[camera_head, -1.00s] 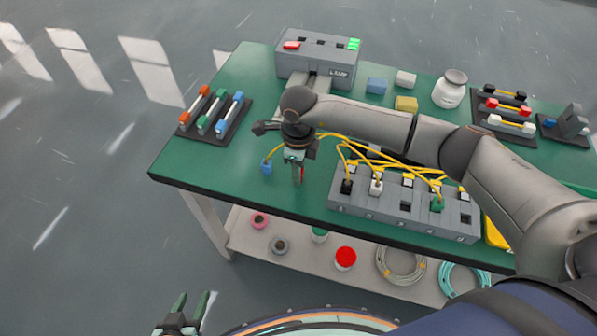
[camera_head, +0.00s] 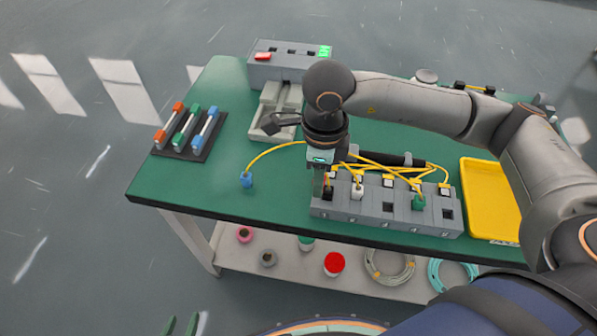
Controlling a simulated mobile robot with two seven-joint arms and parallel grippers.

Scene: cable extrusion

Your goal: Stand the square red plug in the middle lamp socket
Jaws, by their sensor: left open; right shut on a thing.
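My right gripper (camera_head: 321,186) points down at the left end of the grey socket block (camera_head: 375,211). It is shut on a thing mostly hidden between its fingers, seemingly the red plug. The lamp box (camera_head: 290,73) stands at the back left, with a row of dark sockets, the middle one (camera_head: 291,51) empty. A red lamp patch (camera_head: 263,57) and green lights (camera_head: 324,51) show on it. My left gripper (camera_head: 182,325) is open and empty at the bottom edge, only its fingertips in view.
A blue plug (camera_head: 246,180) on a yellow cable lies on the green table (camera_head: 195,180). White (camera_head: 357,190) and green (camera_head: 418,202) plugs stand in the block. A rack of coloured rods (camera_head: 188,132) is at the left, a yellow tray (camera_head: 489,198) at the right.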

